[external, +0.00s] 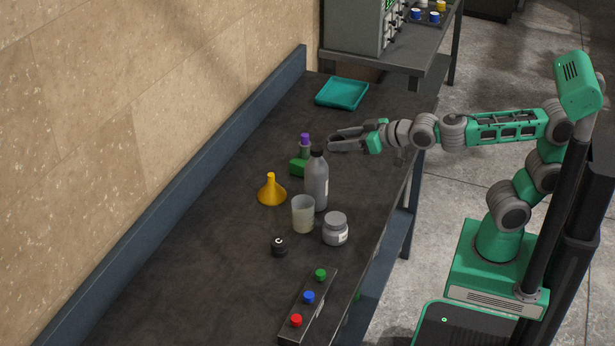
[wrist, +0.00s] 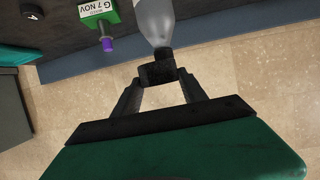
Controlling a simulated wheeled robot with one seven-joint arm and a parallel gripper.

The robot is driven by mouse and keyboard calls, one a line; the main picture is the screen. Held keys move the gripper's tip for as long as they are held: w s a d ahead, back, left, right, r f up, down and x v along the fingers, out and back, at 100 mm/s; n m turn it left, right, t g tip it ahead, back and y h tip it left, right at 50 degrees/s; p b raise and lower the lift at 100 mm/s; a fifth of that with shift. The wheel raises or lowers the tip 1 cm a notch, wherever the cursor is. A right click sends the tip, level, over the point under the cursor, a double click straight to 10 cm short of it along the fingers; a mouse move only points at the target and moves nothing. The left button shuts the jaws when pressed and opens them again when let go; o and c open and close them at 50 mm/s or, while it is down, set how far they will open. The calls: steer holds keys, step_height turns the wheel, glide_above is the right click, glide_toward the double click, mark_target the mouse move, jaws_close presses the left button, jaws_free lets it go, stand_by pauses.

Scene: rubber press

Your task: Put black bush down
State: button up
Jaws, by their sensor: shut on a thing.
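My gripper (external: 331,141) is above the back part of the bench, close to the black-capped grey bottle (external: 317,186). In the wrist view my gripper (wrist: 158,75) is shut on a small black piece, the black bush (wrist: 157,72), held between the fingertips. The bush is dark against the dark fingers, so its outline is hard to tell, and it looks very close to the bottle top (wrist: 153,20) in that view. I cannot tell whether they touch. In the external view the held bush does not show clearly.
A button box (external: 302,318) is in front. A teal tray (external: 342,94) lies behind. Free bench surface is at left.

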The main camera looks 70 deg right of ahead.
steer(key=w+a+f+m+h+b, duration=0.1)
steer(key=a+f, duration=0.1)
steer(key=a, duration=0.2)
steer(key=w+a+f+m+h+b, duration=0.1)
steer(key=w+a+f+h, duration=0.1)
steer(key=a, duration=0.3)
steer(key=w+a+f+m+g+h+b, duration=0.1)
steer(key=a+f+m+b, duration=0.1)
steer(key=a+f, duration=0.1)
steer(key=shift+w+a+f+h, duration=0.15)
steer(key=shift+w+a, duration=0.05)
steer(key=shift+a, duration=0.15)
steer(key=shift+w+a+f+h, duration=0.1)
steer(key=shift+w+a+h, duration=0.1)
steer(key=shift+a, duration=0.15)
steer(key=w+a+f+p, duration=0.2)
steer(key=w+a+f, duration=0.15)
steer(key=w, duration=0.45)
glide_above(260, 232)
steer(key=f, duration=0.5)
steer(key=shift+s+d+f, duration=0.1)
steer(key=shift+s+f, duration=0.15)
steer(key=shift+f, duration=0.05)
steer(key=shift+w+f, duration=0.2)
steer(key=shift+f, duration=0.1)
step_height(260, 232, down, 3)
steer(key=shift+w+r, duration=0.1)
steer(key=shift+f+b, duration=0.45)
steer(key=shift+f, duration=0.3)
steer(key=shift+f, duration=0.1)
